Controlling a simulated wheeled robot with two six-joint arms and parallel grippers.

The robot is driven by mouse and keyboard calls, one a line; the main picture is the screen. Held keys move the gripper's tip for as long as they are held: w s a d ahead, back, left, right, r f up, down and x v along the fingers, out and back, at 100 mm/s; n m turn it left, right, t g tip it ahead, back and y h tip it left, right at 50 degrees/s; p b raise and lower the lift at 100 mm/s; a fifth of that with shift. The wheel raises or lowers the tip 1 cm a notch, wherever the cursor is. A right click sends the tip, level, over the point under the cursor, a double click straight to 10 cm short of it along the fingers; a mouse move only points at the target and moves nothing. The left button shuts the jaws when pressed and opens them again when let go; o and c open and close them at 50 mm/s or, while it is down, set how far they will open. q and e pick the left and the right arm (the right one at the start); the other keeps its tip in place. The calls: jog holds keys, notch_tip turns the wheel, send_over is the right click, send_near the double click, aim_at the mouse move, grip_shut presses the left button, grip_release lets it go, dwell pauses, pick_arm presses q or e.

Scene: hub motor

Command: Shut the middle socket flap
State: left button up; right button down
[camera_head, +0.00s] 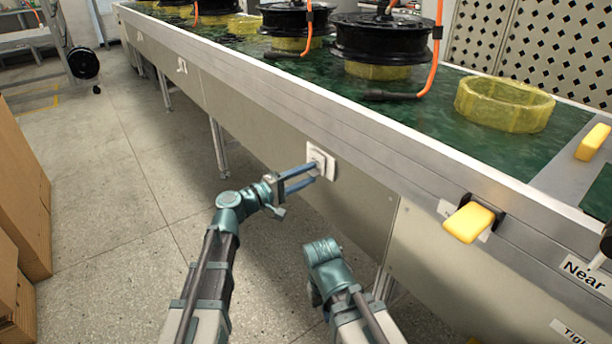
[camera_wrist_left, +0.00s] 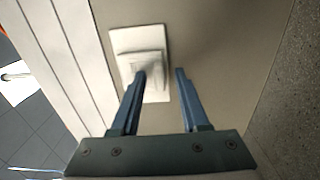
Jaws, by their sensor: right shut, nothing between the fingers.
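A white socket (camera_head: 327,171) is on the side panel of the conveyor bench. In the left wrist view its square plate (camera_wrist_left: 154,36) carries a raised white piece, apparently the flap (camera_wrist_left: 150,62); its exact angle is unclear. My left gripper (camera_head: 313,171) is at the socket with its two blue fingers apart. In the left wrist view the left finger overlaps the socket's lower part and the right finger is beside the plate; contact cannot be told. My right gripper (camera_head: 322,252) is low, right of the left one, away from the socket; its fingers are hidden.
Black hub motors (camera_head: 382,40) on yellow rings, with orange cables, line the green bench top. An empty yellow ring (camera_head: 504,103) lies to the right. A yellow lever (camera_head: 469,222) sticks out of the bench's side. Cardboard boxes (camera_head: 22,195) stand at left; the floor between is clear.

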pick_arm(q)
jog(key=v, duration=1.4)
jog(key=shift+d, duration=0.2)
